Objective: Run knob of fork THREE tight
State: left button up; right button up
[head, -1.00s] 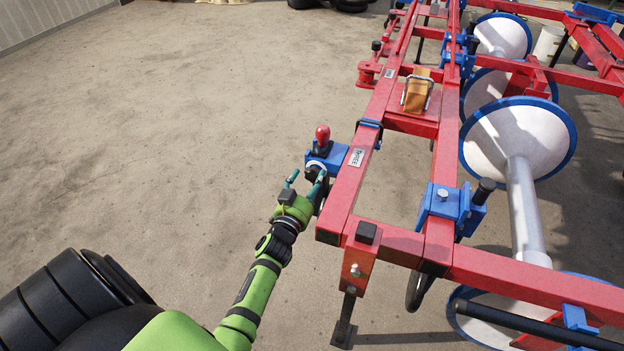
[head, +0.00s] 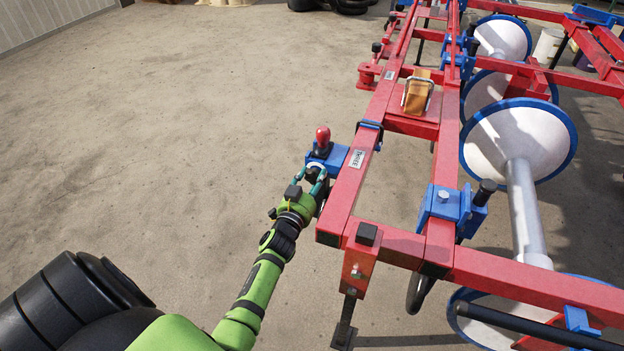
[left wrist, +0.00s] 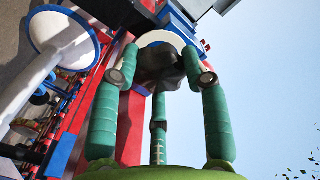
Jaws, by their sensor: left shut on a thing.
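The plate reading THREE (head: 356,158) is on the red frame's near end. Beside it is a blue fork bracket (head: 335,157) with an upright red-topped pin (head: 322,138). My left gripper (head: 317,176) is at the near side of this bracket. In the left wrist view its green fingers (left wrist: 162,80) are shut around a dark lobed knob (left wrist: 160,62), with a pale round disc (left wrist: 163,39) just behind it. In the head view the gripper mostly hides the knob. My right gripper is in neither view.
The red planter frame (head: 345,195) runs along the right, with large white blue-rimmed discs (head: 490,142) beyond it. An orange-brown block (head: 417,95) sits on the frame. The concrete floor (head: 170,150) to the left is clear.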

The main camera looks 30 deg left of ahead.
pick_arm(q)
jog(key=shift+r+m, duration=0.2)
jog(key=shift+m, duration=0.8)
jog(key=shift+w, duration=0.1)
jog(key=o, duration=1.2)
jog(key=shift+d, duration=0.1)
jog(key=shift+c, duration=0.2)
jog(key=shift+f, duration=0.1)
jog(key=shift+s, duration=0.35)
jog(key=v, duration=1.1)
jog(key=shift+s, duration=0.2)
jog(key=v, duration=0.7)
jog(key=shift+s, duration=0.25)
